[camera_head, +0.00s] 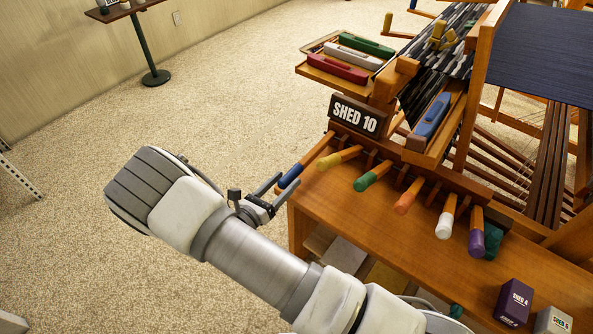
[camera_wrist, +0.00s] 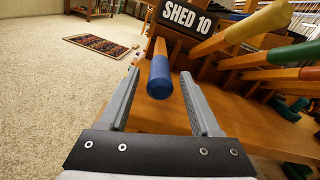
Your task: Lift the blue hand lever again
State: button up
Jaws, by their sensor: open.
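The blue hand lever (camera_head: 289,177) is the leftmost of a row of levers on the loom's front, a wooden stick with a blue end cap. My gripper (camera_head: 290,181) is at this blue end, with its fingers open. In the wrist view, the blue cap (camera_wrist: 160,78) shows between the two fingers of my gripper (camera_wrist: 160,80), with a visible gap on each side. The lever hangs lower there than the yellow lever (camera_wrist: 258,22) to its right.
Green (camera_head: 369,178), orange (camera_head: 406,198), white (camera_head: 444,225) and purple (camera_head: 476,240) levers continue the row to the right. A "SHED 10" sign (camera_head: 357,116) stands above. A wooden bench top (camera_head: 400,235) lies below. Open carpet (camera_head: 190,110) is at left.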

aim_at(296, 170)
jog(key=x, duration=0.5)
jog(key=shift+w+d+b, duration=0.25)
jog(key=shift+w+b, duration=0.05)
grip_shut()
dwell(1.1)
